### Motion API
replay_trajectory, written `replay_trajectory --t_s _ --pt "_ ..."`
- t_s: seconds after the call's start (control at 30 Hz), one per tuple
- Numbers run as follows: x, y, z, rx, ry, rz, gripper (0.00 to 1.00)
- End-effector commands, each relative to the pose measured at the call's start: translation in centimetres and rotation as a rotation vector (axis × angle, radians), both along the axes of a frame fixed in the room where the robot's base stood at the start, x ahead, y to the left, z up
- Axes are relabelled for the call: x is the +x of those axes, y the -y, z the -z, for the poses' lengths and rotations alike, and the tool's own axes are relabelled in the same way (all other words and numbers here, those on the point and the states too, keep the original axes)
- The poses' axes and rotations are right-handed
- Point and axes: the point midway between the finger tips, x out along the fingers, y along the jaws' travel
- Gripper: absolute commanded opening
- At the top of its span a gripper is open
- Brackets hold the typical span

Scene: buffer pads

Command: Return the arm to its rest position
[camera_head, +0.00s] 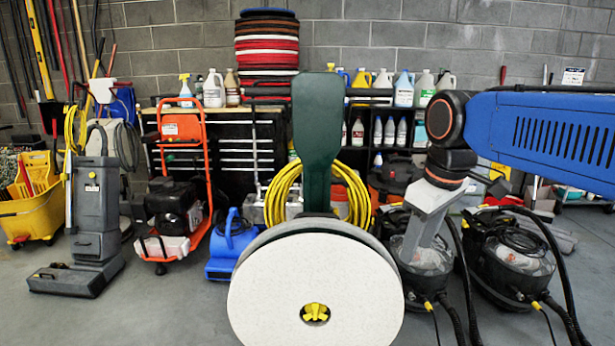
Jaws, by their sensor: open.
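My blue arm (555,130) comes in from the right edge at mid height, ending in a dark wrist. My gripper (420,240) is a light grey piece below the wrist, pointing down and slightly left. It appears nearly edge-on, so the gap between its fingers is hard to make out. I see nothing held in it; it is open. In the picture it lies just right of a large white round pad (270,290) with a yellow centre, on a floor machine with a dark green upright (318,130).
Wet vacuums (510,265) stand behind the gripper, with hoses around them. A blue blower (232,245), an orange-framed machine (178,200), a grey upright machine (97,210) and a yellow bucket (28,210) stand left. A stack of round pads (266,50) and bottles sit on the rear bench.

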Motion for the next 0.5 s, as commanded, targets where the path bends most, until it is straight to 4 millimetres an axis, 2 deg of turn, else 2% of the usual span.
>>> replay_trajectory --t_s 0.03,0.2,0.5 --pt "-1.4 1.0 1.0 0.009 0.014 0.052 0.42" --pt "-5.3 3.4 4.8 0.046 0.061 0.225 0.42" --pt "-11.6 6.4 12.0 0.116 0.142 0.505 0.42"
